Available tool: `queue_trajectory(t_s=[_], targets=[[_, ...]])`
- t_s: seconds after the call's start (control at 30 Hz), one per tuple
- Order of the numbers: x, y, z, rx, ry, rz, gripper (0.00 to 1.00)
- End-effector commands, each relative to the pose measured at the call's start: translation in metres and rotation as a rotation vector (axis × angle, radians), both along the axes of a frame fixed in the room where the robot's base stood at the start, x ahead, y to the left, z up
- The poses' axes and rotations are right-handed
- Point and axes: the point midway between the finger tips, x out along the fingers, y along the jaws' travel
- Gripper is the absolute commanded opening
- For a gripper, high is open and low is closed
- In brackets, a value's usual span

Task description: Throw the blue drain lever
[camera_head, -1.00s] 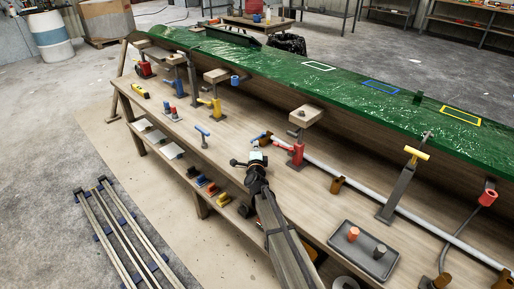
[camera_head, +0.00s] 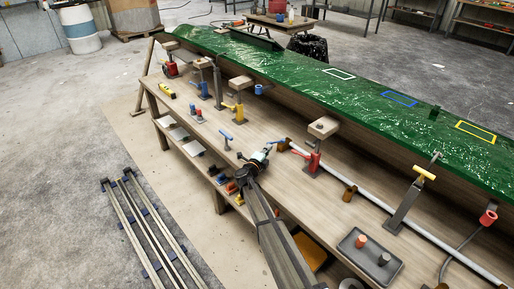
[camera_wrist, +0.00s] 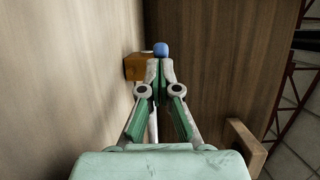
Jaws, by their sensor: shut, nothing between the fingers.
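I cannot tell for certain which of the two is the drain lever. In the wrist view my gripper (camera_wrist: 160,68) is shut and empty. A blue rounded piece (camera_wrist: 161,48) shows just past the fingertips, beside an orange block (camera_wrist: 136,67). The fingers hide part of both, and contact cannot be told.
The white pipe (camera_head: 400,233) runs along the bench (camera_head: 290,190). A red clamp stand (camera_head: 313,162) and a yellow-handled lever (camera_head: 424,173) stand to the right. A grey tray (camera_head: 370,257) lies near the front edge. The green hull mould (camera_head: 300,75) lies along the back.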

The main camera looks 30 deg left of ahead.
Motion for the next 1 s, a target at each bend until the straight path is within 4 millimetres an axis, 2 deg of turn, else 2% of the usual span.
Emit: queue_trajectory(t_s=[0.03,0.13,0.37,0.5,1.0], targets=[[0.006,0.008,-0.001,0.001,0.0,-0.04,0.0],[0.009,0.015,-0.002,0.002,-0.001,-0.118,0.0],[0.007,0.038,-0.004,0.001,-0.001,-0.096,0.0],[0.012,0.05,-0.004,0.002,-0.002,-0.092,0.0],[0.039,0.07,-0.001,0.001,-0.001,-0.091,0.0]])
